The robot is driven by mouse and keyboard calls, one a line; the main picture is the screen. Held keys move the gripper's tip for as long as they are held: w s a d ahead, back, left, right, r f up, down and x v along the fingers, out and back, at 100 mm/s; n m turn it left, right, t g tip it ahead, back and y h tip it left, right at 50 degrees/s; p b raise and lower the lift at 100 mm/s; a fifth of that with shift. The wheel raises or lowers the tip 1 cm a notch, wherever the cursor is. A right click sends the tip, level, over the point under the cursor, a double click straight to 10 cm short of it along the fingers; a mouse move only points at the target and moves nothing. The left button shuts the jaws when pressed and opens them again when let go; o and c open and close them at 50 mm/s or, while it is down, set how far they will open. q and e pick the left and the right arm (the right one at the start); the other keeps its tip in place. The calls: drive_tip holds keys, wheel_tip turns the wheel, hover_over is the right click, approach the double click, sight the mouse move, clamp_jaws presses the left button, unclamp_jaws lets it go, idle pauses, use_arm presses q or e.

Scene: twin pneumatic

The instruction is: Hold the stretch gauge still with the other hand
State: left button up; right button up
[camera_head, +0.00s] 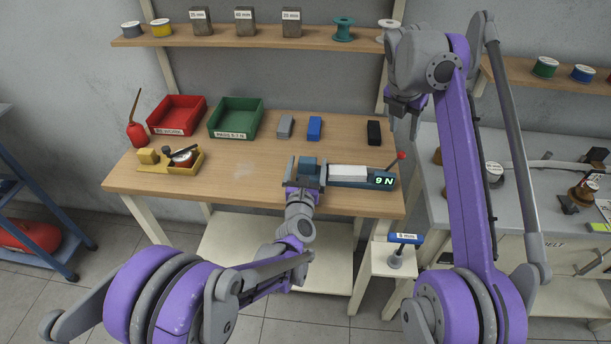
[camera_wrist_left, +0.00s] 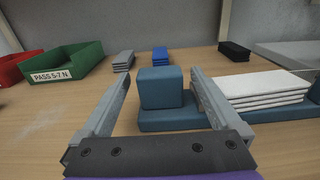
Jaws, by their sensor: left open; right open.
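The stretch gauge (camera_head: 375,184) is a teal bench device near the front right of the wooden table. It has a green lit display reading about "9 N", a red-tipped lever and white strips stacked on it. Its raised teal block (camera_wrist_left: 160,88) at the left end shows in the left wrist view. My left gripper (camera_head: 308,167) is open, with one finger on each side of that block; whether the fingers touch it is unclear. My right gripper (camera_head: 403,112) is empty, raised at the right above the table's right edge, pointing down.
Green (camera_head: 236,118) and red (camera_head: 177,115) trays stand at the back left. Grey (camera_head: 285,126), blue (camera_head: 314,128) and black (camera_head: 374,132) stacks lie behind the gauge. A small stand with a blue-handled tool (camera_head: 404,238) is at front right.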

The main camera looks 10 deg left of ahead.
use_arm(q)
drive_tip(key=shift+w, duration=0.5)
clamp_jaws()
use_arm(e)
drive_tip(key=c, duration=0.7)
drive_tip(key=shift+d+f, duration=0.15)
drive_tip(key=shift+d, duration=0.1)
clamp_jaws()
drive_tip(key=s+d+f+m+y, duration=0.1)
drive_tip(key=s+d+m+y, duration=0.1)
drive_tip(key=d+y, duration=0.3)
drive_tip(key=s+d+f+m+g+y, duration=0.1)
drive_tip(key=s+d+f+m+y, duration=0.1)
drive_tip(key=d+y, duration=0.3)
drive_tip(key=shift+d+m+y, duration=0.3)
drive_tip(key=shift+d+m, duration=0.5)
drive_tip(key=shift+d, duration=1.2)
